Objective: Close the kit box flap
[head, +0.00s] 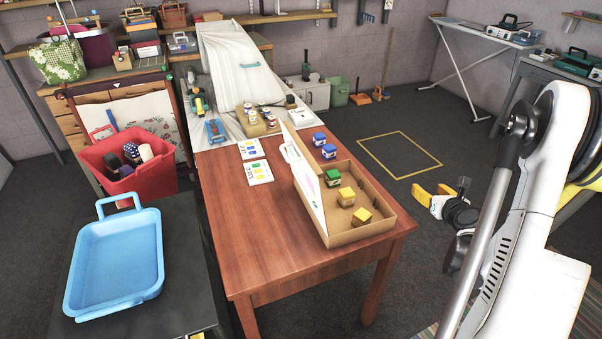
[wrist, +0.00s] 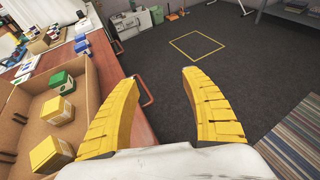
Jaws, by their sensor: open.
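The kit box (head: 375,227) is a shallow open cardboard tray on the wooden table. My gripper (head: 431,191) is open and empty, off the table to the right of the box. In the wrist view, my gripper (wrist: 159,78) has its yellow fingers spread over the floor, with the box (wrist: 88,95) at the left. I cannot make out the flap there.
Cards (head: 258,172) lie left of the flap. A blue tray (head: 115,265) sits on the dark bench at left.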

